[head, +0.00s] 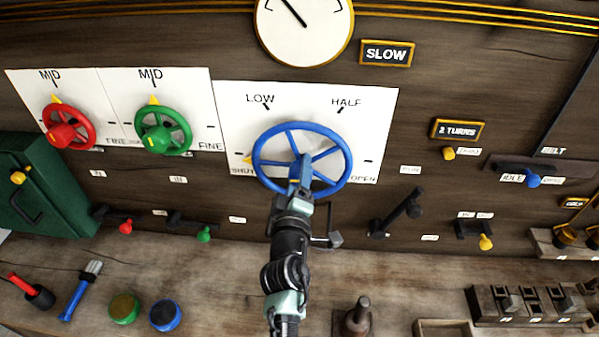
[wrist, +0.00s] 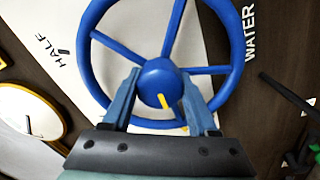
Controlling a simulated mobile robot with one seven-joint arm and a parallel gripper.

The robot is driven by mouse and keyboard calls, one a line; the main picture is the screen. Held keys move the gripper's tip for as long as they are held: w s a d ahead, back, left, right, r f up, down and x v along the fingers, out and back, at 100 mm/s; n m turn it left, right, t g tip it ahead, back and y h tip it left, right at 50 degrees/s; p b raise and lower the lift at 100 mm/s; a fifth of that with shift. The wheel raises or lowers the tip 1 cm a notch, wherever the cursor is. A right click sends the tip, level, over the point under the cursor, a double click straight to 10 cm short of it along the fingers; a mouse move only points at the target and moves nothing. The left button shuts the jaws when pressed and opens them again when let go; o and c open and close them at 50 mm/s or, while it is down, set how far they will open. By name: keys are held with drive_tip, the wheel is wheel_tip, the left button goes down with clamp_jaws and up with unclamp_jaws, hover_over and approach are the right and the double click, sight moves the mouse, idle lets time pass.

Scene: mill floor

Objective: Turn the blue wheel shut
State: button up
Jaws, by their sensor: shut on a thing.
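The blue wheel (head: 340,148) is mounted on a white panel (head: 375,110) marked LOW, HALF, SHUT and OPEN. A yellow pointer (head: 247,160) shows at the wheel's left edge, close to the SHUT label. My gripper (head: 301,168) reaches up from below and is shut on the wheel, around its middle. In the wrist view my gripper's fingers (wrist: 160,82) stand on both sides of the blue wheel's hub (wrist: 156,76), which has a yellow mark on it. My gripper covers part of the wheel's lower rim in the head view.
A red wheel (head: 83,116) and a green wheel (head: 177,125) are on panels to the left. A round dial (head: 303,30) is above. A black lever (head: 402,212) stands right of my arm. Tools, pots and a dark handled object (head: 355,318) are on the bench below.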

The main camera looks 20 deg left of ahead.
drive_tip(key=o, duration=1.4)
drive_tip(key=shift+c, duration=0.2)
drive_tip(key=p+v, duration=0.3)
drive_tip(key=v, duration=1)
